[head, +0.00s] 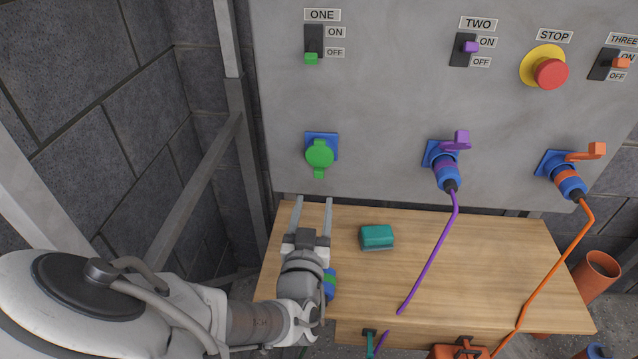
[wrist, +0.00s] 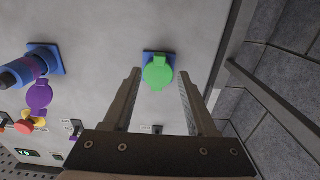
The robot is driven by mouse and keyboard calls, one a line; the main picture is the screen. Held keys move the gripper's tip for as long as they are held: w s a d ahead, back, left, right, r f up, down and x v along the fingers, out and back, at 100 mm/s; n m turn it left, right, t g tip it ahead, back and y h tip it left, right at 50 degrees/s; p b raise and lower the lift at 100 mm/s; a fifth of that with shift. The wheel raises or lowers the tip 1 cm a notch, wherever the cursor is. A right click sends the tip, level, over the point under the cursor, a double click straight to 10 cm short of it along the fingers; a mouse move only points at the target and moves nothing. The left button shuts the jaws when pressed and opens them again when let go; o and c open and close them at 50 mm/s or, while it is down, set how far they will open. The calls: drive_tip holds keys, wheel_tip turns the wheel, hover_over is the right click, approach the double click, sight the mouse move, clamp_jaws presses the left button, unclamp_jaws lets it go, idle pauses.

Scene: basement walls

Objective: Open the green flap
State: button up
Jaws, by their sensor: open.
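The green flap (head: 319,156) is a round lid with a small tab at its lower edge, lying closed over a blue socket plate (head: 331,139) on the grey panel, below the label ONE. In the wrist view the green flap (wrist: 158,73) appears beyond the fingertips, between the two fingers. My gripper (head: 312,203) is open and empty, in front of and a little below the flap, with its fingers pointing at the panel. It also shows in the wrist view (wrist: 160,78). No contact with the flap is visible.
A wooden table (head: 480,251) stands under the panel, with a teal block (head: 377,236) on it. Purple (head: 428,255) and orange (head: 555,275) cables run from plugged sockets to the right. A red stop button (head: 551,73) is at upper right. A metal frame post (head: 238,150) stands left.

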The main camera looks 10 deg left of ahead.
sight(319, 177)
drive_tip(key=w, duration=0.3)
drive_tip(key=w+b, duration=0.1)
drive_tip(key=w, duration=0.6)
drive_tip(key=shift+a+b, duration=0.3)
drive_tip(key=shift+b, duration=0.05)
clamp_jaws()
drive_tip(key=shift+s, duration=0.1)
idle(0.7)
